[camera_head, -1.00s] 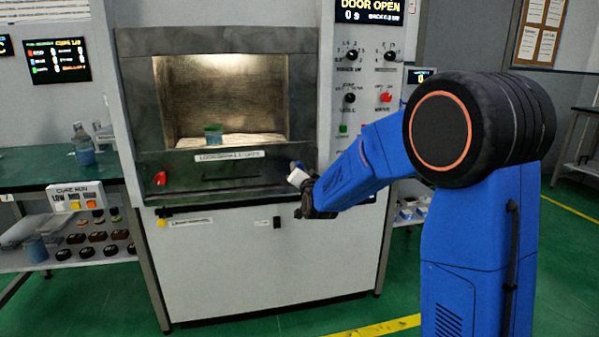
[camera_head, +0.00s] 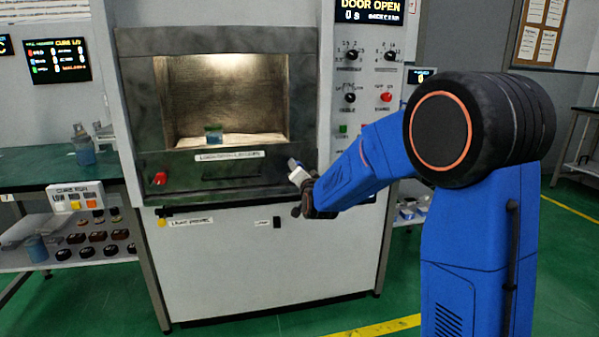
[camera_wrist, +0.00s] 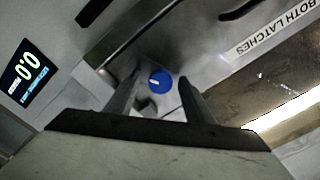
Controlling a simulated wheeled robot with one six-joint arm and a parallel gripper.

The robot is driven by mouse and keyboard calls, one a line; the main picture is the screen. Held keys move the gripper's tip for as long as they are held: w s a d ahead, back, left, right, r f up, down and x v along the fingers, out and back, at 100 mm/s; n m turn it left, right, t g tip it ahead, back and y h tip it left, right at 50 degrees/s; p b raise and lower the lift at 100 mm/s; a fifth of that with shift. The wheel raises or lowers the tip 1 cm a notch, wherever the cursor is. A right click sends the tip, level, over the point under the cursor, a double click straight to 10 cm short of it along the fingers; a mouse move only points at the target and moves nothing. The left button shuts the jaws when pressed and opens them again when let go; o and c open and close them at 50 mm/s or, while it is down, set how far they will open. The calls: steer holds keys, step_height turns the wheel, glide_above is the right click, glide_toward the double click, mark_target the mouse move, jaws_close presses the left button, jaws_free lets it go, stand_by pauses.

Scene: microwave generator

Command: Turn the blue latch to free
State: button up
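The blue latch (camera_wrist: 160,81) is a round blue knob with a short white mark, on the grey metal front of the microwave chamber. In the wrist view my gripper (camera_wrist: 159,79) is open, with one finger on each side of the knob. A gap shows between each finger and the knob, so I see no clear contact. In the head view my gripper (camera_head: 296,168) is at the right end of the chamber's lower front panel (camera_head: 222,183), and I cannot make out the blue latch there. A red latch (camera_head: 160,178) is at the panel's left end.
The chamber opening (camera_head: 225,100) is lit, with a small greenish-blue container (camera_head: 213,134) inside. A label (camera_wrist: 272,30) reading "BOTH LATCHES" is beside the latch. A control panel (camera_head: 368,75) with knobs rises at the right. A green side table (camera_head: 50,167) stands at the left.

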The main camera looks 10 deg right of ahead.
steer(key=shift+s, duration=0.1)
steer(key=s, duration=1.7)
steer(key=shift+s, duration=0.2)
steer(key=s+d+f+n+g, duration=0.2)
steer(key=s+f+n+g, duration=0.1)
steer(key=s, duration=0.9)
steer(key=s+d+f+n+g, duration=0.2)
steer(key=s+g, duration=0.3)
steer(key=s, duration=0.8)
steer(key=s+d+f+n+g, duration=0.3)
steer(key=s+f+n+g, duration=0.1)
steer(key=s, duration=0.9)
steer(key=shift+f+g, duration=0.55)
steer(key=shift+g, duration=0.05)
steer(key=shift+c, duration=0.6)
